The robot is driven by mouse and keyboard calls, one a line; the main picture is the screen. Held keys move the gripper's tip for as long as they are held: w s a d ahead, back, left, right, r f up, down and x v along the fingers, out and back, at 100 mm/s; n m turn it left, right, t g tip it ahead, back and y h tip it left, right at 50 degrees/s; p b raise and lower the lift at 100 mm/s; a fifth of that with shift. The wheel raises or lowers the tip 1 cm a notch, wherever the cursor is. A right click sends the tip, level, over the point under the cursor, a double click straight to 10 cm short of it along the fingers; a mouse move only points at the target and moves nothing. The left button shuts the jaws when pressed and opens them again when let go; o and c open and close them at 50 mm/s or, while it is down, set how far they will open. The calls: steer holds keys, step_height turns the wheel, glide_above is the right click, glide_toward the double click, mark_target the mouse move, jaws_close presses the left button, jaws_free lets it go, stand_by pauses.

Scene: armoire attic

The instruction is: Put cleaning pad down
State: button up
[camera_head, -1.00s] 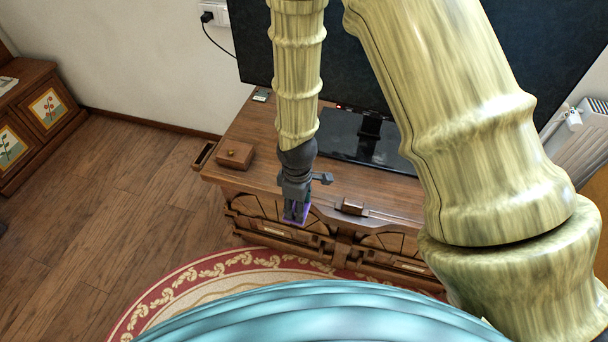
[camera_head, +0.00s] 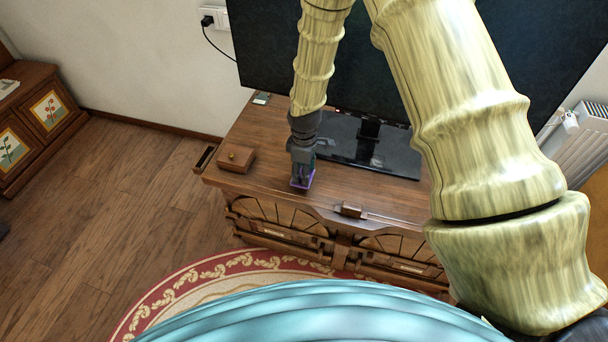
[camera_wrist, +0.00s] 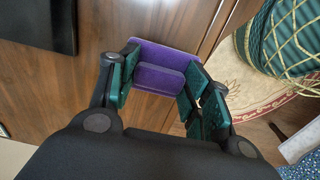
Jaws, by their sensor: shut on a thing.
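The cleaning pad (camera_wrist: 166,57) is purple, with a raised block on its back. In the wrist view my gripper (camera_wrist: 160,82) is shut on that block, one dark green finger on each side. In the head view the purple pad (camera_head: 302,181) shows under my gripper (camera_head: 302,170), above the wooden cabinet top (camera_head: 250,183) near its front edge. I cannot tell whether the pad touches the wood.
A small wooden box (camera_head: 236,158) sits left of my gripper. The TV stand base (camera_head: 350,150) is behind it, and another small wooden block (camera_head: 350,210) lies at the front edge. A phone-like object (camera_head: 261,98) lies at the back. Bare wood lies around the pad.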

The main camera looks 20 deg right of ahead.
steer(key=shift+f, duration=1.5)
steer(key=shift+f, duration=0.15)
steer(key=o, duration=1)
steer(key=shift+r+b, duration=0.35)
steer(key=shift+r, duration=5.8)
steer(key=shift+s, duration=0.1)
